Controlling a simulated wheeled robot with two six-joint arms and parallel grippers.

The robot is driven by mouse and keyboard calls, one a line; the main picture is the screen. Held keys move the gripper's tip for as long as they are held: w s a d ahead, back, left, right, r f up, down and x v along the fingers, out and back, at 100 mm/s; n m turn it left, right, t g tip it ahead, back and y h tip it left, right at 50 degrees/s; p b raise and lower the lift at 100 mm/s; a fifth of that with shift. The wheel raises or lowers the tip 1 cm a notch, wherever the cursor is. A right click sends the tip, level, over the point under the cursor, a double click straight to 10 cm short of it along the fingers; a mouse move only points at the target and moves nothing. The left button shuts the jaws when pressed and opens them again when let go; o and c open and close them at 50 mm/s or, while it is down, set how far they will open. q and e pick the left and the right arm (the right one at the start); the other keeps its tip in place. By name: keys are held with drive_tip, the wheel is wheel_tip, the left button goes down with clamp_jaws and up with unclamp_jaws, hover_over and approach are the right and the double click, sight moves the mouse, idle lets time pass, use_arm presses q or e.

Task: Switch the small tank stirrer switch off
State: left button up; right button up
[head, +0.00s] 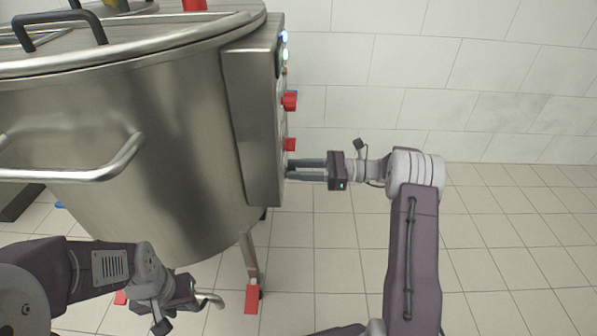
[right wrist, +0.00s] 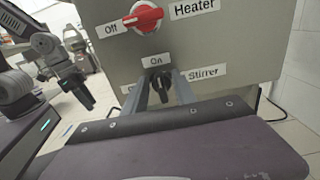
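The stirrer switch is a black knob (right wrist: 161,84) low on the steel control box (head: 252,125), beside the "Stirrer" label. Its grip stands roughly upright, below the "On" label (right wrist: 156,61). A label to its left is mostly hidden by a finger. My right gripper (head: 290,169) is at the lower part of the box face. In the right wrist view its two fingers (right wrist: 165,92) stand either side of the knob, apart, with gaps showing. My left gripper (head: 187,290) hangs low beneath the tank, away from the switch; its fingers are unclear.
The steel tank (head: 130,120) fills the left. A red heater knob (right wrist: 144,17) sits above the stirrer switch, its grip towards "Off". The floor (head: 520,230) at right is clear.

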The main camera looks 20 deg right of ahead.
clamp_jaws()
drive_tip(key=n+p, duration=0.1)
drive_tip(key=n, duration=0.5)
drive_tip(key=f+n+p, duration=0.1)
drive_tip(key=n, duration=0.5)
drive_tip(key=s+n+p, duration=0.1)
drive_tip(key=n, duration=0.4)
drive_tip(key=shift+s+a+f+n, duration=0.1)
drive_tip(key=shift+a+f+n, duration=0.05)
drive_tip(key=shift+n, duration=0.25)
idle(0.4)
